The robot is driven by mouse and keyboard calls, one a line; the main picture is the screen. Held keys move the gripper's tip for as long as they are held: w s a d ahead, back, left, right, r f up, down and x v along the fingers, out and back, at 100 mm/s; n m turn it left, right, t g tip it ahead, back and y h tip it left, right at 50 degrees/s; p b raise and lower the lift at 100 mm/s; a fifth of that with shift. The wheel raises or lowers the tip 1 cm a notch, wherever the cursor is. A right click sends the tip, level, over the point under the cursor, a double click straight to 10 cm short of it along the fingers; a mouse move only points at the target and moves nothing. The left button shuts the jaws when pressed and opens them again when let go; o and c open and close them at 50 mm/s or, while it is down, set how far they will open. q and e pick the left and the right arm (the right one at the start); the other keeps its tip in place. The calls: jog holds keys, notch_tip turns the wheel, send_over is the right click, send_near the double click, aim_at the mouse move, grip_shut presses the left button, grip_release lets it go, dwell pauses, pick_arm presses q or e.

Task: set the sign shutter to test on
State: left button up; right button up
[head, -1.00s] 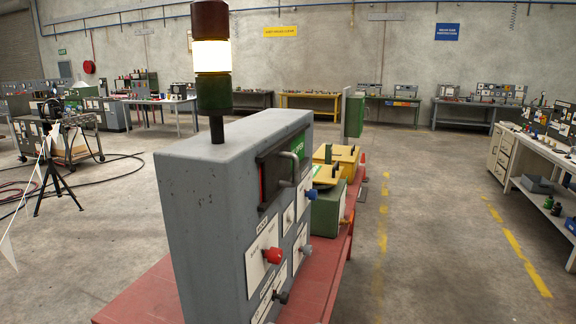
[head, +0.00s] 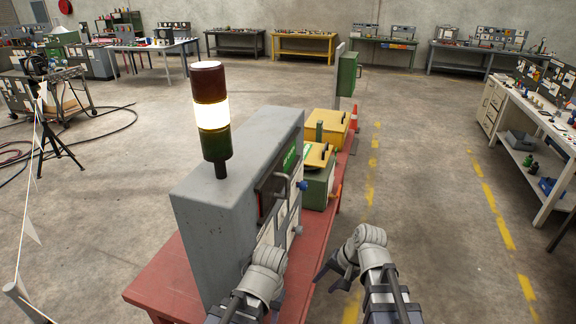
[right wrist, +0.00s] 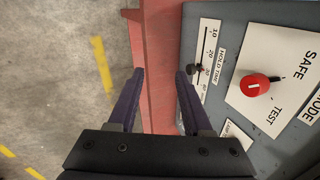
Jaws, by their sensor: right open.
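The sign shutter (head: 270,196) is a dark framed window with a grey handle (head: 284,187) on the right face of a grey cabinet (head: 212,200). A green sign (head: 291,158) shows at its far end; its lettering is too small to read now. A red knob (right wrist: 254,85) sits on a white plate marked MODE, SAFE and TEST in the right wrist view. My right gripper (head: 336,270) is open and empty, in front of the panel's lower part; its fingers (right wrist: 160,76) straddle the red bench edge. My left arm reaches beside the cabinet, its fingertips hidden.
A signal tower (head: 210,115) with a lit middle stands on the cabinet. A HOLD TIME slider (right wrist: 195,70) is close to one finger. The red bench (head: 155,285) also carries yellow-lidded green boxes (head: 318,160). Open floor lies to the right.

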jog(key=w+a+r+m+t+y, duration=0.3)
jog(key=w+a+r+m+y, duration=0.2)
jog(key=w+r+m+y, duration=0.3)
jog(key=m+t+y, duration=0.4)
jog(key=m, duration=0.7)
send_near(288, 182)
jog(key=w+a+f, duration=0.1)
jog(key=w+a, duration=0.1)
jog(key=shift+x, duration=3.85)
jog(key=shift+f, duration=0.2)
grip_shut()
